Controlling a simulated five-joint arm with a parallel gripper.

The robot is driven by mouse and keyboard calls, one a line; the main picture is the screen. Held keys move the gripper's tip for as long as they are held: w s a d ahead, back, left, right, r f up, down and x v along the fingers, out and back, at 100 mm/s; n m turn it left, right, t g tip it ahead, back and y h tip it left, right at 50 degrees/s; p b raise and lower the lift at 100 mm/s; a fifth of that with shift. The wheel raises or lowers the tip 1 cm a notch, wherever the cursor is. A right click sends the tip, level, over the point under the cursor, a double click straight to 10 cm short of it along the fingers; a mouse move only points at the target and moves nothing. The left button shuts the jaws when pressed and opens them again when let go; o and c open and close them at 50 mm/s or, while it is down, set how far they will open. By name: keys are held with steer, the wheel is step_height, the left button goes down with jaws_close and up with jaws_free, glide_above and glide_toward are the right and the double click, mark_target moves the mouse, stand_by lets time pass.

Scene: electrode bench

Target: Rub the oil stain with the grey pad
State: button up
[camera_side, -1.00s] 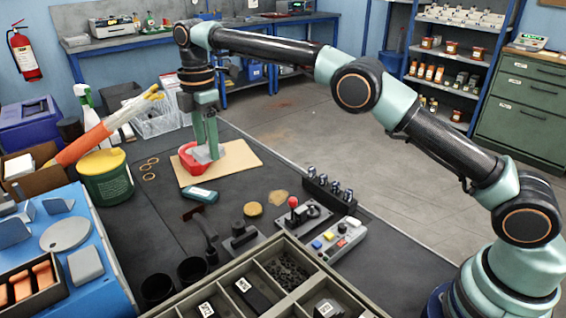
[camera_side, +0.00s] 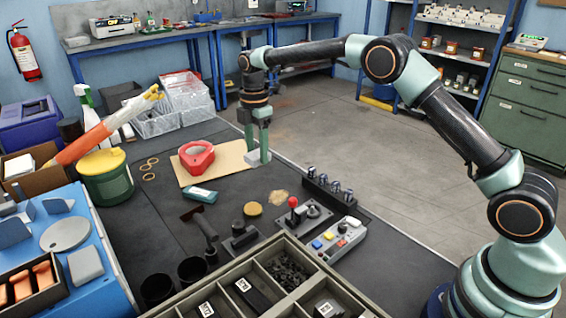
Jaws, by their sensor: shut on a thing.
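My gripper (camera_side: 258,152) points down at the right edge of the tan board and is shut on the grey pad (camera_side: 252,159). The pad is a small light-grey block at the fingertips; I cannot tell whether it touches the surface below. The stain is uncovered.
A red holder (camera_side: 197,170) sits empty on the tan board (camera_side: 228,150). Near the stain are a round tan disc (camera_side: 253,209), a black block with several knobs (camera_side: 330,195) and a red-knobbed joystick box (camera_side: 305,217). A compartment tray (camera_side: 230,283) stands in front.

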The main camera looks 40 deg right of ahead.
glide_above(290, 192)
step_height(290, 192, down, 4)
steer(key=shift+w+a+f, duration=0.1)
steer(key=shift+f, duration=1.95)
steer(key=shift+a+f, duration=0.1)
steer(key=shift+f, duration=1.9)
steer(key=shift+a+f, duration=0.25)
steer(key=shift+a, duration=3.45)
steer(key=shift+d, duration=3.8)
steer(key=shift+a, duration=3.85)
steer(key=shift+d, duration=3.85)
step_height(290, 192, up, 8)
